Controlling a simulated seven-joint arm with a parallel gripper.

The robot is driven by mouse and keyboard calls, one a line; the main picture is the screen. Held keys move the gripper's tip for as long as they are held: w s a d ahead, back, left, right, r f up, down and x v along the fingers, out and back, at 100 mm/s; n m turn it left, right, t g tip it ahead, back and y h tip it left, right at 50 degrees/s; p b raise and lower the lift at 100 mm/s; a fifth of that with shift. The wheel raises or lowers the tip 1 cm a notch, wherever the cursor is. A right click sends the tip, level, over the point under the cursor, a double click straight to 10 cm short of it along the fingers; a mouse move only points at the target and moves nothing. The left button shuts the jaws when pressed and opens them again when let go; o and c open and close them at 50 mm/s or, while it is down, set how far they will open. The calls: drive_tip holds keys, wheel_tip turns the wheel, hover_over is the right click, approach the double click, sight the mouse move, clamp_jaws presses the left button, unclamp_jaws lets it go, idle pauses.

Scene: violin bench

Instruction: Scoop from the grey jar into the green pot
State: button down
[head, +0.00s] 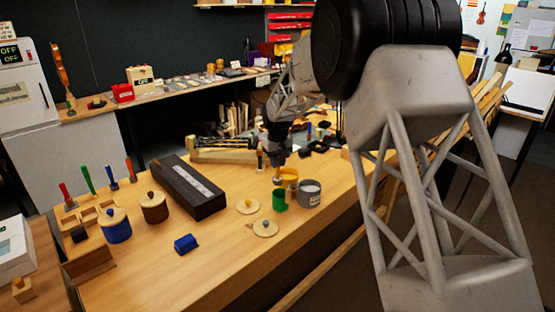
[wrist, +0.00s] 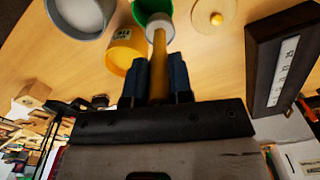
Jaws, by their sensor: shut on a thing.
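My gripper (head: 277,163) is shut on the wooden handle of a scoop (wrist: 159,62), which points down between the blue fingers in the wrist view. The scoop's pale round head overlaps the near rim of the green pot (wrist: 147,7); whether it is inside or above is unclear. What the scoop holds cannot be told. The green pot (head: 279,201) stands on the bench, left of the grey jar (head: 311,200). The grey jar (wrist: 93,34) is open with white contents. My gripper is above the green pot and to the left of the grey jar.
A yellow pot (head: 291,176) stands close behind the green pot. Two round wooden lids (head: 247,208) lie to the left and front. A long black box (head: 190,190), blue block (head: 186,243), blue jar (head: 116,228) and brown jar (head: 153,208) stand farther left.

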sight(281, 178)
drive_tip(key=shift+f, duration=1)
drive_tip(key=shift+w+d+f+g+y, duration=0.15)
drive_tip(key=shift+d+f+g+y, duration=0.1)
drive_tip(key=shift+d+y, duration=0.65)
drive_tip(key=shift+w+d+f+g+y, duration=0.2)
drive_tip(key=shift+d+y, duration=0.35)
drive_tip(key=shift+y, duration=0.65)
drive_tip(key=shift+w+d+f+g+y, duration=0.15)
drive_tip(key=shift+d+f+y, duration=0.3)
drive_tip(key=shift+y, duration=0.5)
drive_tip(key=shift+d+f+g+y, duration=0.2)
drive_tip(key=shift+d+f+y, duration=0.25)
drive_tip(key=shift+y, duration=0.45)
drive_tip(key=shift+w+d+f+g+y, duration=0.1)
drive_tip(key=shift+d+f+g+y, duration=0.15)
drive_tip(key=shift+d+y, duration=0.55)
drive_tip(key=shift+a, duration=0.2)
drive_tip(key=shift+a, duration=0.1)
drive_tip(key=shift+s+a+r+t+h, duration=0.15)
drive_tip(key=shift+a+r+t+h, duration=0.35)
drive_tip(key=shift+h, duration=0.75)
drive_tip(key=shift+s+a+r+t+h, duration=0.15)
drive_tip(key=shift+a+r+h, duration=0.45)
drive_tip(key=shift+a+h, duration=0.45)
drive_tip(key=shift+h, duration=0.45)
